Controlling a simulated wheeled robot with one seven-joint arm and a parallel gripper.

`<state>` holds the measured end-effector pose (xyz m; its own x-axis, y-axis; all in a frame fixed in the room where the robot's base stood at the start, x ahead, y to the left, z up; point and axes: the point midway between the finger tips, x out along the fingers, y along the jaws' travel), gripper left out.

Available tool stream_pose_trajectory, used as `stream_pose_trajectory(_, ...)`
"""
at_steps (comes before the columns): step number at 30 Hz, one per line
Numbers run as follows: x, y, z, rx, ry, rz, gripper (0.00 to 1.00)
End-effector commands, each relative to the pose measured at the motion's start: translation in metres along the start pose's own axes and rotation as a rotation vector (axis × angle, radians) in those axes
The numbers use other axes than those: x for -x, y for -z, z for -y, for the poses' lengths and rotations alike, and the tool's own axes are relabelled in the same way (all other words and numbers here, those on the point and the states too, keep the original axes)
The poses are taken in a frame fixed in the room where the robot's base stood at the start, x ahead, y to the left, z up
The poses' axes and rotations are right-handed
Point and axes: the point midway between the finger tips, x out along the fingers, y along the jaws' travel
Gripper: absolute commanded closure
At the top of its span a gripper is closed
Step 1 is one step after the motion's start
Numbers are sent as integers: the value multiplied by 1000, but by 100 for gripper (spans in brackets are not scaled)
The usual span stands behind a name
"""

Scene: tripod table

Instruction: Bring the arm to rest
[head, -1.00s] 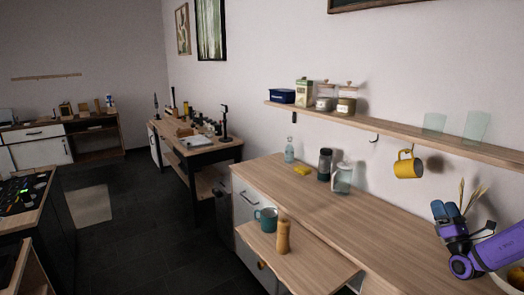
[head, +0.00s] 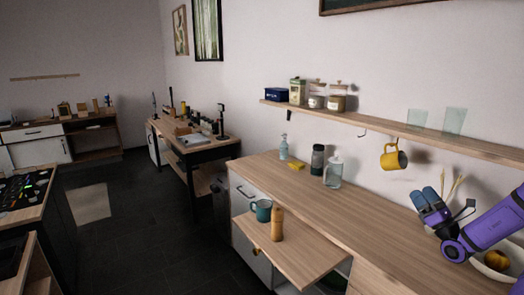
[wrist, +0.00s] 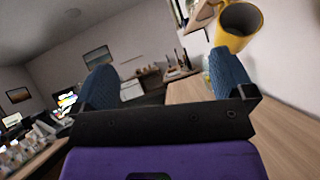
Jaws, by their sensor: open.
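My gripper (head: 429,197) is at the right of the head view, on the end of my purple arm, raised above the right part of the wooden counter (head: 370,225). Its two blue fingers stand apart with nothing between them. In the wrist view the open fingers of my gripper (wrist: 160,85) point out over the room, one on each side. A yellow mug (head: 394,157) hangs under the wall shelf, above and left of the gripper in the head view. The mug (wrist: 237,25) shows close by at the upper right of the wrist view, apart from the fingers.
A bowl (head: 498,262) with fruit sits behind my arm at the right. A glass jar (head: 333,171), a dark jar (head: 317,160) and a yellow sponge (head: 297,165) stand farther along the counter. A teal mug (head: 262,210) and wooden mill (head: 277,224) stand on the lower board.

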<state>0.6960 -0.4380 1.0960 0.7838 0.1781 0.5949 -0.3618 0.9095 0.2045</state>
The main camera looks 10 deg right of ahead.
Motion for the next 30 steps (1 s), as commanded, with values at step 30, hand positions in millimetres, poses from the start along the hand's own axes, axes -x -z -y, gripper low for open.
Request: stream_pose_trajectory(30, -96, -1, -340, 438, -1319, -735, 0)
